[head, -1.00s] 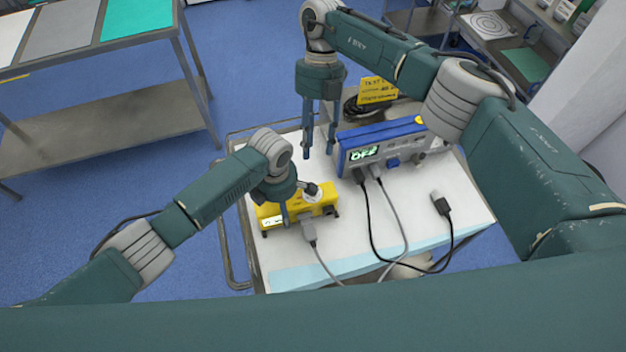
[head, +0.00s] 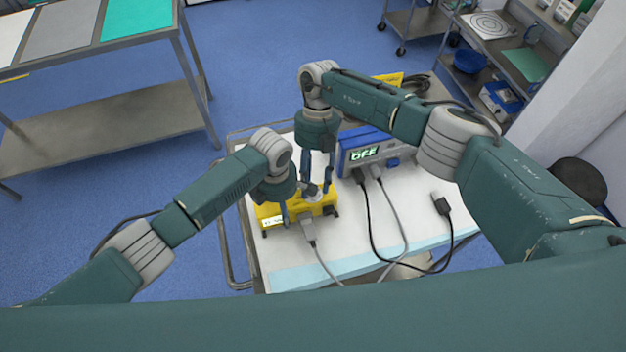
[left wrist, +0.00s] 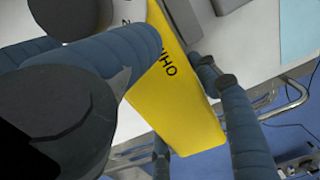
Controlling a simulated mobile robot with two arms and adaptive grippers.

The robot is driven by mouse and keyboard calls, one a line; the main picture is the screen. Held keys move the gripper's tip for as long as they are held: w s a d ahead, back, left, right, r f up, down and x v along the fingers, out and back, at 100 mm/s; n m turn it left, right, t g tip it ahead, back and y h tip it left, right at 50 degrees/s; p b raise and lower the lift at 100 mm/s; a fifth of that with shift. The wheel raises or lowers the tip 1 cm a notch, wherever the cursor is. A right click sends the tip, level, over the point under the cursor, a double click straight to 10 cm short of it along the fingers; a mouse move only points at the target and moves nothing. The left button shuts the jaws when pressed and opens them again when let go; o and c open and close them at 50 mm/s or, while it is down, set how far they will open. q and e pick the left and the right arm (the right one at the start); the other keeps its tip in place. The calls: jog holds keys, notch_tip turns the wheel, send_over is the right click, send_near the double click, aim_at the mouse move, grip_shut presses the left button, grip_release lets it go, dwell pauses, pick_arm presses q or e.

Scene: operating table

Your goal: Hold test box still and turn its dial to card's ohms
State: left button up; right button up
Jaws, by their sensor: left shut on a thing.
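The yellow test box (head: 298,212) sits on the white cart top. My left gripper (head: 287,213) is shut on it near its left part. The box's yellow face with printed letters also shows in the left wrist view (left wrist: 185,105) between blue-grey fingers. The pale dial (head: 312,196) is on the box's top, largely hidden by the grippers. My right gripper (head: 317,186) is over the dial with its fingers apart, one on each side of it; contact cannot be told. The yellow card (head: 391,78) stands behind, mostly hidden by my right arm.
A blue device (head: 352,150) with a lit display reading OFF stands just right of the grippers. Cables run from it and from the box's front.

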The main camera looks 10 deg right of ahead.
grip_shut()
jog(key=shift+w, duration=0.1)
jog(key=shift+a+n+h, duration=0.1)
jog(key=shift+n+h, duration=0.45)
jog(key=shift+n, duration=0.9)
jog(key=shift+a+n+h, duration=0.1)
jog(key=shift+n+h, duration=0.45)
jog(key=shift+n, duration=0.9)
jog(key=shift+w, duration=0.1)
grip_release()
jog(key=shift+a, duration=0.1)
jog(key=shift+s+a, duration=0.1)
jog(key=shift+s, duration=0.1)
